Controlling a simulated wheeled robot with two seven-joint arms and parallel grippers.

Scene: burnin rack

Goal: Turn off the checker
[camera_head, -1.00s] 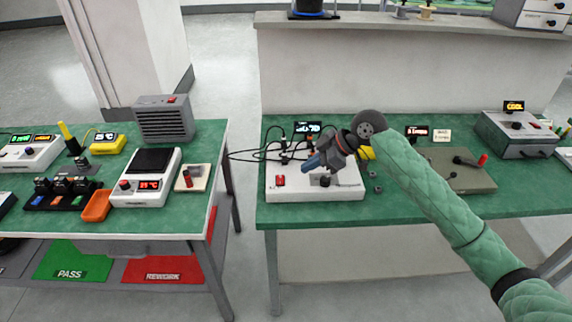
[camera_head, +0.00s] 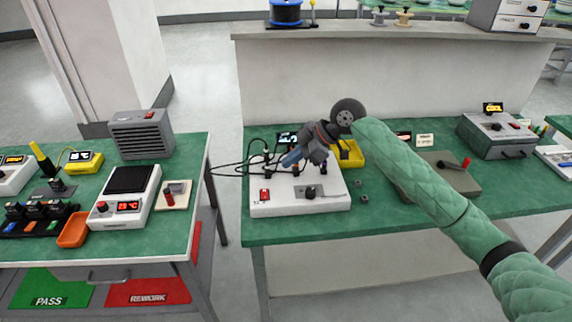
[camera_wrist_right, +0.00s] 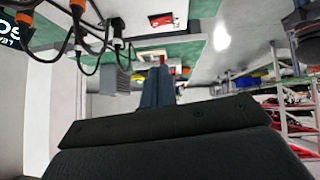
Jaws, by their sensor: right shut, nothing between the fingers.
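The checker is a white box (camera_head: 328,204) on the right green bench, with cables plugged in along its back. A red rocker switch (camera_head: 265,195) is at its front left, and a black knob (camera_head: 310,192) on a grey plate is right of it. My right gripper (camera_head: 290,159) is shut and empty above the back part of the checker, apart from the switch. In the right wrist view my fingers (camera_wrist_right: 157,88) are together, with the red switch (camera_wrist_right: 162,20) beyond them. Whether the switch is on or off is too small to tell. My left gripper is not in view.
Black cables (camera_head: 230,172) loop left of and behind the checker. A yellow bin (camera_head: 352,153) stands behind my right wrist. A grey-green box with a lever (camera_head: 465,183) lies to the right. A gap separates the left bench (camera_head: 183,228) from this one.

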